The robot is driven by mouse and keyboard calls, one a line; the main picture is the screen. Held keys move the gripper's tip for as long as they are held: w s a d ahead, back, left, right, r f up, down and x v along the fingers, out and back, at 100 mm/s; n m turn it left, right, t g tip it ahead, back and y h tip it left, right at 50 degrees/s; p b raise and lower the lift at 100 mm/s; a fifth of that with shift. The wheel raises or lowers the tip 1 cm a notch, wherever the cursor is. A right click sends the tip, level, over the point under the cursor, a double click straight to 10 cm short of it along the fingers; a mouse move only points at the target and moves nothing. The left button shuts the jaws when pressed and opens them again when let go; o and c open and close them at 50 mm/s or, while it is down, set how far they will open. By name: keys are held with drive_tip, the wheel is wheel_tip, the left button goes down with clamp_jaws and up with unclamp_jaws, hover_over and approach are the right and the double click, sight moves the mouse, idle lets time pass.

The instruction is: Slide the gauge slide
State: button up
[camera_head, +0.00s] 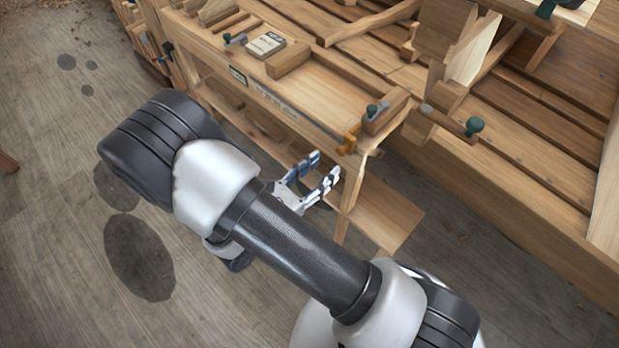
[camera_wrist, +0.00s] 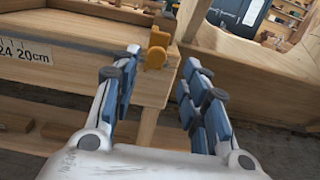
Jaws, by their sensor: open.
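A small orange piece, which looks like the gauge slide (camera_head: 349,138), sits at the near right end of the workbench's front edge. In the wrist view the orange slide (camera_wrist: 156,50) shows between and beyond my fingertips. My gripper (camera_head: 326,168) is open and empty, just in front of the bench corner. The wrist view shows its blue-padded fingers (camera_wrist: 158,66) spread apart, with no visible contact with the slide.
A wooden hull frame (camera_head: 530,120) stands to the right. A lower board (camera_head: 385,218) juts out below. Floor at left is mostly clear.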

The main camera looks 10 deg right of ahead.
drive_tip(key=v, duration=0.4)
idle(0.5)
drive_tip(key=s+d+r+m+g+y, duration=0.6)
drive_tip(key=s+d+r+m+g, duration=0.45)
drive_tip(key=m, duration=0.45)
wheel_tip(320, 180, up, 10)
drive_tip(key=s+a+m+t+y, duration=0.2)
drive_tip(key=a+m+t+y, duration=0.1)
drive_tip(key=m+y, duration=0.5)
drive_tip(key=shift+s+m+t+y, duration=0.2)
drive_tip(key=shift+m+t+y, duration=0.1)
drive_tip(key=shift+m+t, duration=0.7)
drive_tip(key=shift+f+g, duration=0.15)
drive_tip(key=shift+g, duration=0.1)
